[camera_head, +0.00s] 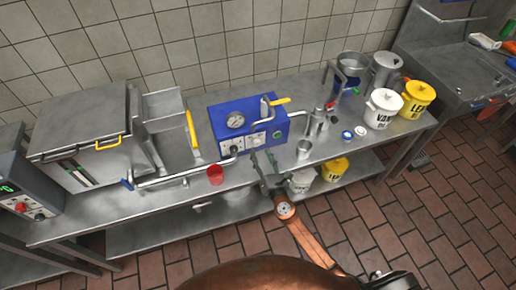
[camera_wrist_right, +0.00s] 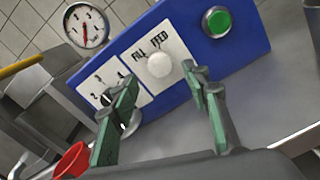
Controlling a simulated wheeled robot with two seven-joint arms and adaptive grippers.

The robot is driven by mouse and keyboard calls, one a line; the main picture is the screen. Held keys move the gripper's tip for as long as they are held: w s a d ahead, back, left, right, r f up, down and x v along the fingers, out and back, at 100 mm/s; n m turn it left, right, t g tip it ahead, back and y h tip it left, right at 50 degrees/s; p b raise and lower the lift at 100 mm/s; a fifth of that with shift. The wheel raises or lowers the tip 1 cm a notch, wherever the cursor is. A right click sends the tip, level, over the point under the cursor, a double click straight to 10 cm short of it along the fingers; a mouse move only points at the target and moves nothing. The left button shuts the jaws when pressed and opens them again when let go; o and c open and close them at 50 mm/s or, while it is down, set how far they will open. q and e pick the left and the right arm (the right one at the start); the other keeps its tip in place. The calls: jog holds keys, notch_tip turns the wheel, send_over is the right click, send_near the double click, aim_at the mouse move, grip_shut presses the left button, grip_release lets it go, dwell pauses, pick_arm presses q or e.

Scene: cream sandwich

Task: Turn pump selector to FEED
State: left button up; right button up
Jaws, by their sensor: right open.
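The blue pump box (camera_head: 222,116) stands on the steel table. In the right wrist view its front (camera_wrist_right: 238,42) carries a white plate with the words FILL and FEED. The round white selector knob (camera_wrist_right: 159,65) sits below these words; its setting cannot be told. My right gripper (camera_head: 263,160) is in front of the box in the head view. In the wrist view its green-padded fingers (camera_wrist_right: 160,78) are open, one on each side of the knob in the picture, with nothing between them. Contact with the knob is not visible. My left gripper is not in view.
A green button (camera_wrist_right: 216,21), a dial gauge (camera_wrist_right: 87,26) and a numbered plate (camera_wrist_right: 104,82) are on the box. A red cup (camera_head: 215,175) and a steel pipe (camera_head: 170,178) lie left of the gripper. A small steel cup (camera_head: 304,149) stands to the right.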

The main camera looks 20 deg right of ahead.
aim_at(257, 145)
jog(key=shift+w, duration=1.95)
jog(key=shift+c, duration=0.4)
jog(key=c, duration=1)
jog(key=shift+a, duration=0.15)
jog(key=shift+c, duration=0.4)
